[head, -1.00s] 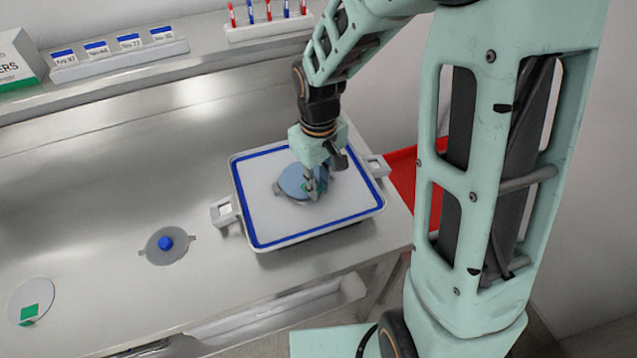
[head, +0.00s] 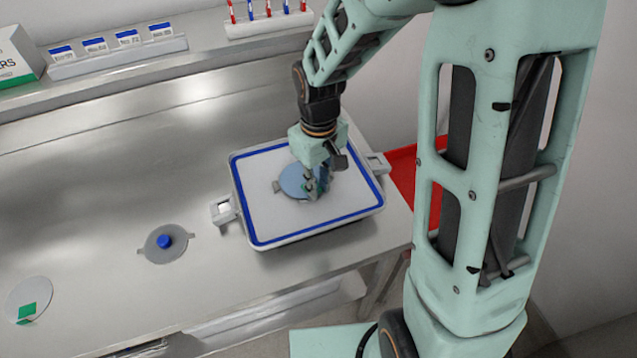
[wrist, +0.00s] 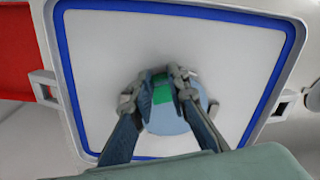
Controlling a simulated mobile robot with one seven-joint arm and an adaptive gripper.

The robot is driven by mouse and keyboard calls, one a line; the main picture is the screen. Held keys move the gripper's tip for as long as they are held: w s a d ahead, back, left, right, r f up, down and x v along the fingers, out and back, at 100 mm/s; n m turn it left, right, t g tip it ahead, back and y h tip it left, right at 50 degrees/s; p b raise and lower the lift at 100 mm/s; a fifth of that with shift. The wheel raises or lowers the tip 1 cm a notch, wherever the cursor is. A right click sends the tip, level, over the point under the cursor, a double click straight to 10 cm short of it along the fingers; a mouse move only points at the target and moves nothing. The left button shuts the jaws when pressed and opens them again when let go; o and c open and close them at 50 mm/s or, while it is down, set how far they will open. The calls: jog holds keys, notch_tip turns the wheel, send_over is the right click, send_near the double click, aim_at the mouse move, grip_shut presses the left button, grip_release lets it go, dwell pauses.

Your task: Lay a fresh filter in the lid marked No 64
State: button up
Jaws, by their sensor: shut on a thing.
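A white lid (head: 262,215) with a blue seal band and side handles lies on the steel bench, inner face up. I cannot read any number on it. A pale blue round filter (head: 292,181) with a green tab (wrist: 162,92) is at the middle of the lid. My gripper (head: 318,190) is over the lid, shut on the filter's green tab. In the wrist view the fingers of my gripper (wrist: 163,82) close in on the tab from both sides. They hide part of the filter. Whether the filter touches the lid I cannot tell.
A grey disc with a blue knob (head: 164,242) lies left of the lid. A pale disc with a green patch (head: 28,300) lies at the far left. Label holders (head: 115,45) and a rack of tubes (head: 268,20) stand on the back shelf. A red surface (head: 402,180) is at right.

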jog(key=shift+f, duration=0.25)
dwell(0.4)
jog(key=o, duration=0.8)
jog(key=shift+c, duration=0.2)
jog(key=shift+o, duration=0.6)
jog(key=o, duration=0.4)
jog(key=shift+r, duration=0.1)
jog(key=shift+r+p, duration=2.55)
jog(key=shift+r, duration=0.85)
